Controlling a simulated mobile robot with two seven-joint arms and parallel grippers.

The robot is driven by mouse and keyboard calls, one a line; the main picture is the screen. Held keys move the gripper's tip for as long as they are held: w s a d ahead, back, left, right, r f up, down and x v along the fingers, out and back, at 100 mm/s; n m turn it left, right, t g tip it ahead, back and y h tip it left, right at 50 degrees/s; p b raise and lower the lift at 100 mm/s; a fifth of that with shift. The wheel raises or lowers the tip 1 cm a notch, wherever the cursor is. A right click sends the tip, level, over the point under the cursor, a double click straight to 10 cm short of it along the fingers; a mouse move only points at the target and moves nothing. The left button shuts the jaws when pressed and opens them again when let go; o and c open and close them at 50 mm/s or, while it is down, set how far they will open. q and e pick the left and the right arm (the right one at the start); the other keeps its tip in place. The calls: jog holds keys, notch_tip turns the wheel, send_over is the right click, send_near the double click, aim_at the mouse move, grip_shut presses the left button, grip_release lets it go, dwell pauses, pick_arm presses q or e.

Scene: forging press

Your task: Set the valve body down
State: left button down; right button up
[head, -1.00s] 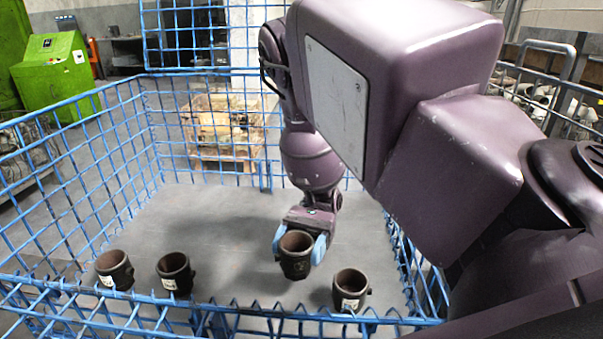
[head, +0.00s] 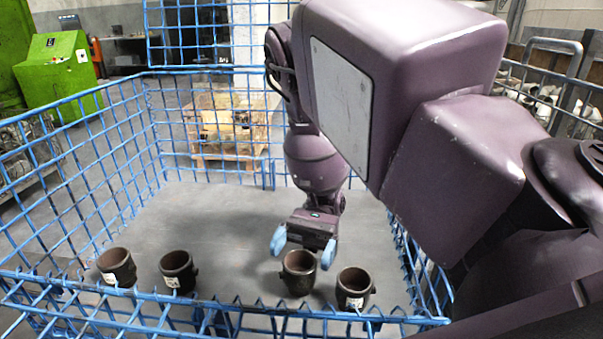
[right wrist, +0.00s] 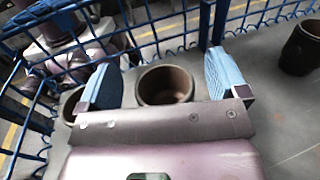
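A dark brown, cup-shaped valve body (head: 298,274) stands upright on the grey floor of the blue wire basket (head: 300,307), near its front side. My right gripper (head: 303,250) is open just behind it, its blue fingertips apart and clear of it in the head view. In the right wrist view the same valve body (right wrist: 166,86) lies beyond the open fingers (right wrist: 165,85), with a gap on either side. My left gripper is not in view.
Another valve body (head: 354,290) stands close on the right. Two more, one nearer (head: 178,272) and one farther left (head: 117,268), stand along the front. The basket floor behind is bare. Wire walls enclose it; a green machine (head: 57,66) stands outside.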

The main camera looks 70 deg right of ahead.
jog(key=shift+d+r+p, duration=0.1)
jog(key=shift+r+p, duration=0.25)
jog(key=shift+r, duration=0.35)
jog(key=d, duration=0.7)
jog(key=shift+f+b, duration=0.15)
jog(key=shift+b, duration=0.2)
jog(key=shift+d, duration=0.1)
